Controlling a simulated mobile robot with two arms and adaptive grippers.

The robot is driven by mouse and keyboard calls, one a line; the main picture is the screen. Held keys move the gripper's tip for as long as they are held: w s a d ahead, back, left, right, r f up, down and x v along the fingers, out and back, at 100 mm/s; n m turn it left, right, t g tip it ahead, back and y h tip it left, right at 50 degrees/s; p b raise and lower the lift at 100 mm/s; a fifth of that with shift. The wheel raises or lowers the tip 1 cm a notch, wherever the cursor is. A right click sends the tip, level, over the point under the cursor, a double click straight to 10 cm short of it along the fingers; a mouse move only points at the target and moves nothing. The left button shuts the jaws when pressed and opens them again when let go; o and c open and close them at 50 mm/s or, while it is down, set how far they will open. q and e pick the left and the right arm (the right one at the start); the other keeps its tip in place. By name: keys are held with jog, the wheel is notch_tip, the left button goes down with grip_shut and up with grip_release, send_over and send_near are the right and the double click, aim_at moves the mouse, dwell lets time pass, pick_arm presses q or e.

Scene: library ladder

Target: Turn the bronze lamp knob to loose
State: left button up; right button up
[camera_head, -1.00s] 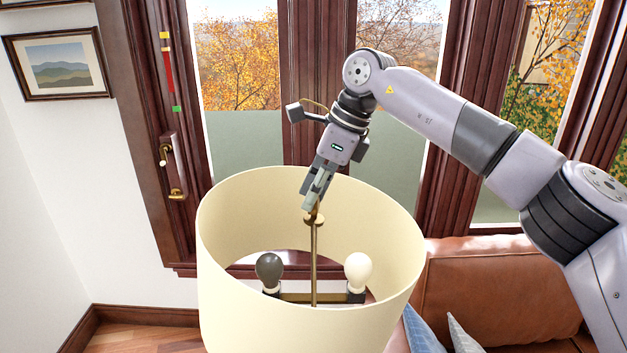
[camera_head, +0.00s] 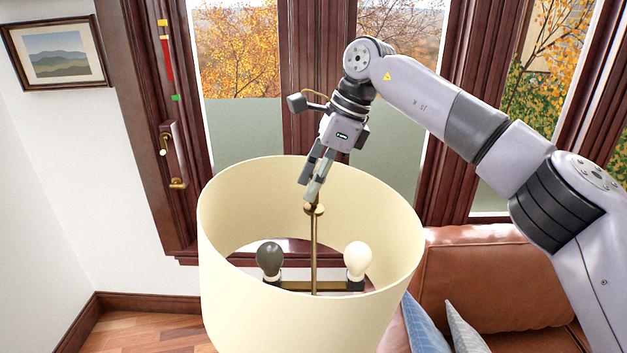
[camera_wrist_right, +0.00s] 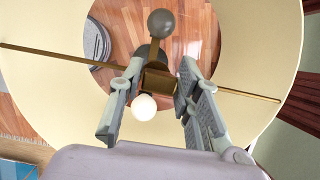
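The bronze lamp knob (camera_head: 314,209) sits on top of the thin stem in the middle of the cream lampshade (camera_head: 230,290). My right gripper (camera_head: 311,196) points down into the shade, its fingertips just above or beside the knob; I cannot tell whether they touch it. In the right wrist view its two fingers stand apart, so my right gripper (camera_wrist_right: 158,100) is open. A brown metal piece (camera_wrist_right: 157,82) shows between them; I cannot tell whether it is the knob. My left gripper is not in view.
Inside the shade are a dark bulb (camera_head: 269,259) and a white bulb (camera_head: 358,259). The shade wall surrounds the gripper's fingertips. A brown leather sofa (camera_head: 480,280) stands right of the lamp, with a window (camera_head: 240,70) behind it.

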jog(key=o, duration=0.3)
jog(key=v, duration=1.2)
jog(key=shift+f, duration=0.1)
